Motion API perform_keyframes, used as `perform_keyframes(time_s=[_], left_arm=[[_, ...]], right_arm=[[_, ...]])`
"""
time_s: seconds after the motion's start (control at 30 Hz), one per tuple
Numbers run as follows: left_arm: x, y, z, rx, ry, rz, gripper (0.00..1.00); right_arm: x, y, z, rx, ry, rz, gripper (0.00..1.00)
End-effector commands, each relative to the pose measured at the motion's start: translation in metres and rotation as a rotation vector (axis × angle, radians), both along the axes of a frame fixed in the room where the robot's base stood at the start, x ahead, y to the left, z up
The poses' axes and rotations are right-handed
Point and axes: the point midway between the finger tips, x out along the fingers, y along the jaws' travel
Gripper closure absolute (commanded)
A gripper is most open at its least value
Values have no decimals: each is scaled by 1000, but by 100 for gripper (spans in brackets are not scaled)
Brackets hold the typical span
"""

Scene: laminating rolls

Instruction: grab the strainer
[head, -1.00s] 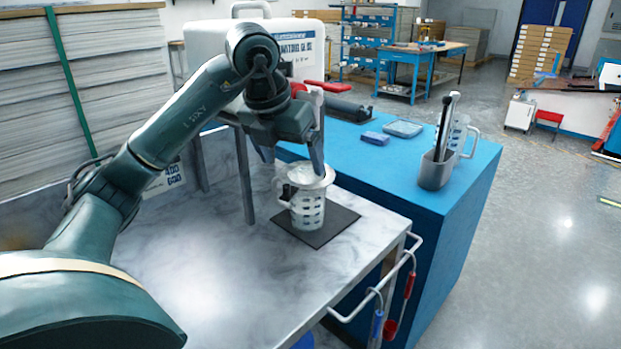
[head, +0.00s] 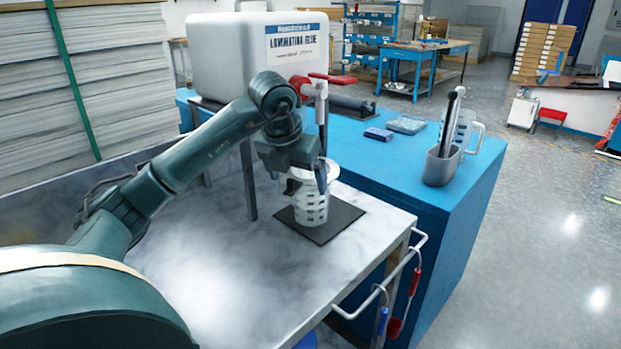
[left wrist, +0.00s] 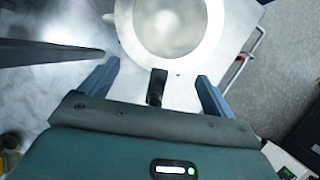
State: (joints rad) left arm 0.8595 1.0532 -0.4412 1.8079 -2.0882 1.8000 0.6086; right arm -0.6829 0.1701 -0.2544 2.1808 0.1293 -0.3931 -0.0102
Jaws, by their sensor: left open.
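The strainer (left wrist: 205,45) is a round, pale, wide-rimmed piece with a short dark handle, seen from above in the left wrist view. In the head view it (head: 331,172) sits on top of a clear jug with dark markings (head: 312,209), partly hidden by my gripper. My left gripper (left wrist: 158,72) is open, with one finger on each side of the strainer's dark handle. In the head view my left gripper (head: 302,174) is low at the jug's near left side, and its fingers are partly hidden. My right gripper is not in view.
The jug stands on a dark mat (head: 345,218) on a grey marbled table (head: 230,265). A white glue tank (head: 225,50) with a red-handled tap stands behind on a blue bench (head: 470,190). A grey holder (head: 438,168) with tools and another jug (head: 467,130) is at right.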

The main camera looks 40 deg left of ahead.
Motion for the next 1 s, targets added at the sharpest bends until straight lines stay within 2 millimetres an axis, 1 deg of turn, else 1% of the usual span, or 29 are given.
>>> perform_keyframes(time_s=[0.03,0.1,0.17,0.43,1.0], left_arm=[[3,1,-8,-1,3,1,11],[6,2,-15,-1,3,0,11],[8,2,-19,-1,0,-1,11],[9,3,-22,1,-1,-1,11],[9,3,-21,0,-2,0,58]], right_arm=[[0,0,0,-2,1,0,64],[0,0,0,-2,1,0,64],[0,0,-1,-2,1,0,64],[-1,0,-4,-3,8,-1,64],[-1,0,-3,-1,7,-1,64]])
